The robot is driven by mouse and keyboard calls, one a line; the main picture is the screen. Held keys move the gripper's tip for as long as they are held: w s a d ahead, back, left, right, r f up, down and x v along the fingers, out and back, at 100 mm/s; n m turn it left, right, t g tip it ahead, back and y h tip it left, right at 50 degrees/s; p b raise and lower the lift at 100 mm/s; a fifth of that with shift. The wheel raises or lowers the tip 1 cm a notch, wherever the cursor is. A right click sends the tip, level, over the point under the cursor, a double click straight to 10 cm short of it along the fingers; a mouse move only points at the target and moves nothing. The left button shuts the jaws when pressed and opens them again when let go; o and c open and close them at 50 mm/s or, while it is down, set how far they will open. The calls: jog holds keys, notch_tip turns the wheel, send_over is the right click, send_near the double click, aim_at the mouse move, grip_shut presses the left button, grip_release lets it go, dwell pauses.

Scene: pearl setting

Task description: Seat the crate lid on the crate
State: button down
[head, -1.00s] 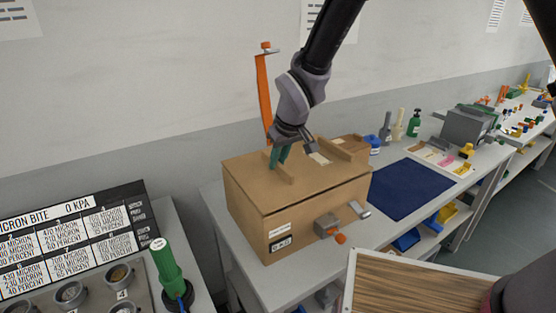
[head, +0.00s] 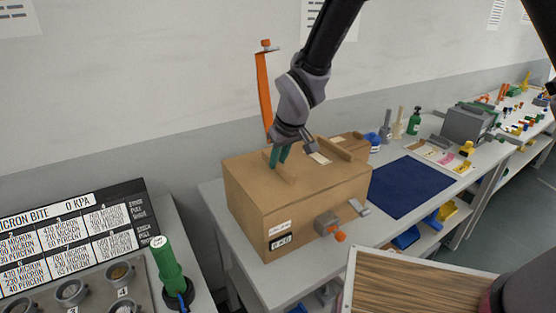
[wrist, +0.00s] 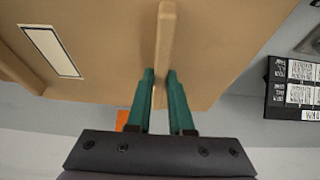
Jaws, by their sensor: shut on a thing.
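The crate (head: 325,203) is a brown box on the grey bench, with white labels and a grey latch with an orange knob on its front. The crate lid (head: 318,175) is a brown panel lying flat on top, with a raised batten near each end. My gripper (head: 278,163) is shut on the left batten (head: 288,178). In the wrist view, the green fingers of my gripper (wrist: 160,78) straddle the batten (wrist: 165,40), above the lid (wrist: 110,45). No clear gap shows along the front seam. The crate's back edge is hidden.
An orange upright strap (head: 264,95) stands behind the crate. A dark blue mat (head: 405,188) lies to its right, with bottles beyond. A green-handled tool (head: 166,265) and a panel of cups stand front left. A wood-grained board (head: 415,285) is at front right.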

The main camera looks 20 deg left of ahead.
jog(key=shift+f, duration=0.25)
jog(key=c, duration=0.7)
grip_release()
jog(key=shift+c, duration=0.2)
jog(key=v, duration=1.1)
jog(key=w+d+r+m+t, duration=0.1)
jog(key=w+d+r+m, duration=0.25)
jog(key=d+r, duration=0.55)
jog(key=w+d+r+m, duration=0.3)
jog(key=w+d+r, duration=0.15)
jog(key=d, duration=0.85)
jog(key=s+d+r+m+t, duration=0.1)
jog(key=s+d+r+m, duration=0.1)
jog(key=s+d, duration=0.2)
jog(key=s+d+r+m+t+h, duration=0.1)
jog(key=s+d+r+m, duration=0.2)
jog(key=d, duration=0.6)
jog(key=s+d+r+m+t, duration=0.1)
jog(key=s+d+r+m, duration=0.1)
jog(key=s+d, duration=0.3)
jog(key=d, duration=0.2)
jog(key=shift+d+r+m, duration=0.15)
jog(key=shift+d+m, duration=0.1)
jog(key=shift+m, duration=0.1)
